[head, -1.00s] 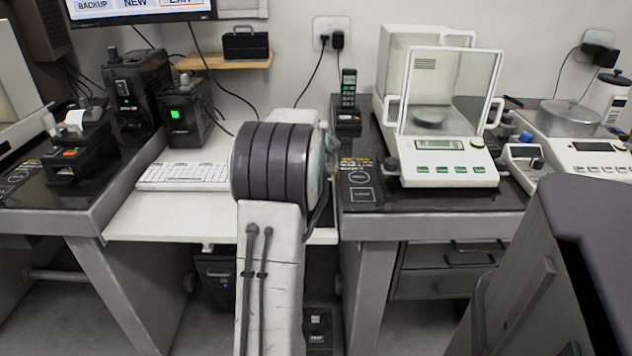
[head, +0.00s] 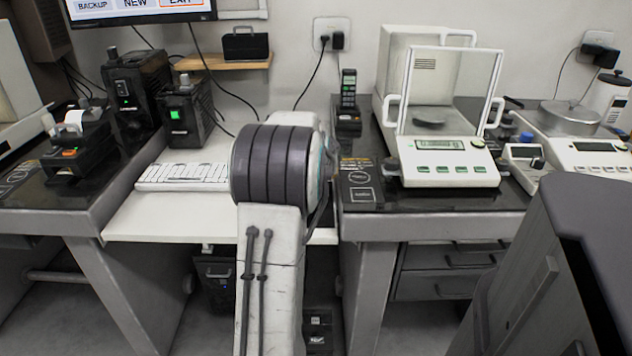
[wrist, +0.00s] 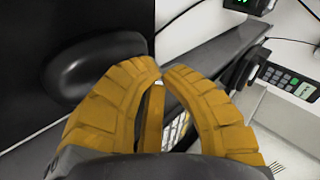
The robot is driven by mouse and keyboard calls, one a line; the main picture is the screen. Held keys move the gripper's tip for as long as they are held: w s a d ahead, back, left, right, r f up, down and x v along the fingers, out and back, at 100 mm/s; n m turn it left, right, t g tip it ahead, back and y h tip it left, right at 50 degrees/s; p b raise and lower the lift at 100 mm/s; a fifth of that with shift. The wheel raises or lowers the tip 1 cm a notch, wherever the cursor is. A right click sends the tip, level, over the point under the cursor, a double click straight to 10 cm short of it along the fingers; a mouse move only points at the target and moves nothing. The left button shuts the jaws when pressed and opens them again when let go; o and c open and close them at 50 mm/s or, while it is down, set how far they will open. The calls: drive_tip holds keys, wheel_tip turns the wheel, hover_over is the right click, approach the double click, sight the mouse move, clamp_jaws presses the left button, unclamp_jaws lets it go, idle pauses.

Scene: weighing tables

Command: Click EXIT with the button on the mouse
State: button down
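The monitor (head: 140,14) at the top left of the head view is cut off by the frame. Its EXIT button (head: 181,2), outlined in orange, shows only in part beside NEW and BACKUP. My gripper is hidden in the head view.
A white keyboard (head: 185,177) lies on the desk, left of my arm. A balance (head: 447,165) and a cordless phone (head: 348,100) stand on the dark table to the right. Black devices (head: 185,112) stand at the left.

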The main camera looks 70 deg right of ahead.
drive_tip(key=shift+r+p, duration=0.55)
drive_tip(key=shift+r, duration=0.25)
drive_tip(key=shift+r, duration=0.1)
drive_tip(key=shift+r+p, duration=1.9)
drive_tip(key=shift+r, duration=0.55)
